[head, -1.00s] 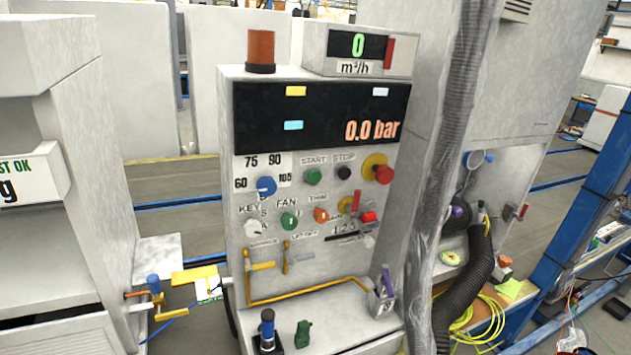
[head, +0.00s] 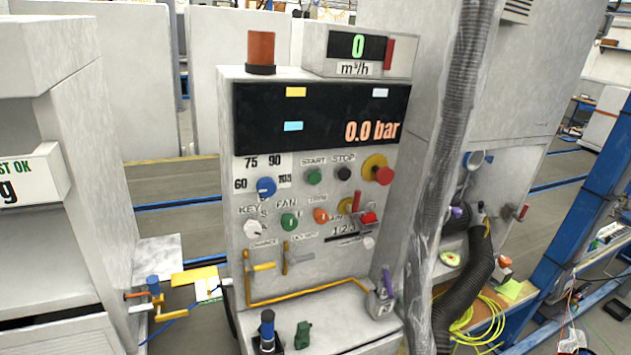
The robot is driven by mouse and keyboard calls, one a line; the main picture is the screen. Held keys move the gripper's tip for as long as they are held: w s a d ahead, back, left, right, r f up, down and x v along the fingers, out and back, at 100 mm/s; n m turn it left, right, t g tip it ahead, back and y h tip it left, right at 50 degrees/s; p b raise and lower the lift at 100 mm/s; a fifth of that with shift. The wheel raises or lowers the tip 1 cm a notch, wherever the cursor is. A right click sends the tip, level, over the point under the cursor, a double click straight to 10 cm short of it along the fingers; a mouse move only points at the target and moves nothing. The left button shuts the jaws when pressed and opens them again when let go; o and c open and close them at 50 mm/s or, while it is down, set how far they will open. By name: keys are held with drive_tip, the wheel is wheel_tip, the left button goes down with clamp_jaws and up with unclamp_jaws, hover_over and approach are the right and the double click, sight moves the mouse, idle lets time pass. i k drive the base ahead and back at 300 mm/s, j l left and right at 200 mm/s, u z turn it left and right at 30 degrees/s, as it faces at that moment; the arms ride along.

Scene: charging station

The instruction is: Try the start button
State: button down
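The start button (head: 314,177) is a small green round button under the word START, in the upper middle of the grey control panel (head: 330,262). The black stop button (head: 344,173) is just right of it. A large red button on a yellow disc (head: 383,174) is further right. A green fan knob (head: 289,221) is below and to the left. The dark display (head: 320,112) above reads 0.0 bar. My gripper is not in view, and nothing covers the start button.
A blue knob (head: 266,187) sits left of the start button. Yellow handles and a yellow pipe (head: 310,292) stand out lower on the panel. A thick grey hose (head: 458,140) hangs at the right. The space before the upper panel is clear.

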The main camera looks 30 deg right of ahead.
sight(314, 177)
drive_tip(key=i+l, duration=0.3)
drive_tip(key=i, duration=0.2)
drive_tip(key=i+l, duration=0.3)
drive_tip(key=i, duration=0.25)
drive_tip(key=i+l, duration=0.3)
drive_tip(key=i, duration=0.2)
drive_tip(key=l+z, duration=0.05)
